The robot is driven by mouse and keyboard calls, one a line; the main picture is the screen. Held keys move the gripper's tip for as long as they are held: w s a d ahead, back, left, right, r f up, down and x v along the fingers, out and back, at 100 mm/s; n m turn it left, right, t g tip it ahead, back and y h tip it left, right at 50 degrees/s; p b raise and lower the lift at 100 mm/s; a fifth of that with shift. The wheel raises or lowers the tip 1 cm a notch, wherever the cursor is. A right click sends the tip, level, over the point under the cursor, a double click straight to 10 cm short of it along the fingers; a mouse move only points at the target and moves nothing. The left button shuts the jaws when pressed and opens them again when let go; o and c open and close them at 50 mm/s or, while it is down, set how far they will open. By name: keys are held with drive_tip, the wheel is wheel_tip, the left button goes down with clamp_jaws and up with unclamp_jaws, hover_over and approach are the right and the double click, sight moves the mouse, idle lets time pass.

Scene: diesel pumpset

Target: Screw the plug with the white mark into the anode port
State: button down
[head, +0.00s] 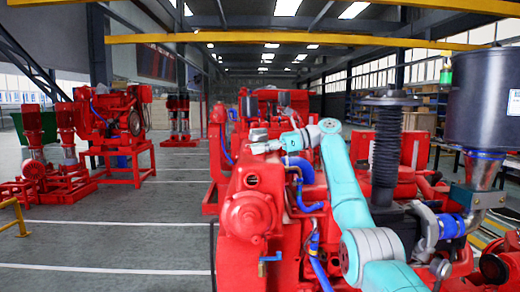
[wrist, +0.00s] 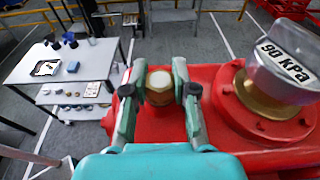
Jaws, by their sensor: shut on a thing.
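The plug (wrist: 160,84), a brass hex piece with a white round mark on top, sits between the two fingers of my gripper (wrist: 158,92) in the wrist view. My gripper is shut on it. The plug is at the red engine housing (wrist: 205,75). The anode port is hidden beneath the plug and fingers, so I cannot tell how deep the plug sits. In the head view my gripper (head: 262,141) is small, above the red engine (head: 248,205), and the plug cannot be made out there.
A brass-based cap labelled 90 kPa (wrist: 282,68) stands close to the right of my gripper. A white table (wrist: 62,62) with small parts and a lower shelf is at the left. In the head view, a black ribbed hose (head: 386,150) and dark canister (head: 490,100) stand right of my arm.

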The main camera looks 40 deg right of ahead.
drive_tip(key=shift+f, duration=0.1)
drive_tip(key=m+t+h, duration=0.5)
drive_tip(key=h, duration=0.1)
drive_tip(key=shift+a+m, duration=0.15)
drive_tip(key=shift+m, duration=0.25)
drive_tip(key=m+t+h, duration=0.1)
drive_tip(key=m+h, duration=0.1)
drive_tip(key=h, duration=0.1)
drive_tip(key=m+h, duration=0.3)
drive_tip(key=shift+t, duration=0.4)
drive_tip(key=shift+m+h, duration=0.6)
drive_tip(key=shift+h, duration=0.4)
drive_tip(key=c, duration=1.1)
unclamp_jaws()
drive_tip(key=shift+o, duration=0.2)
drive_tip(key=shift+d, duration=0.2)
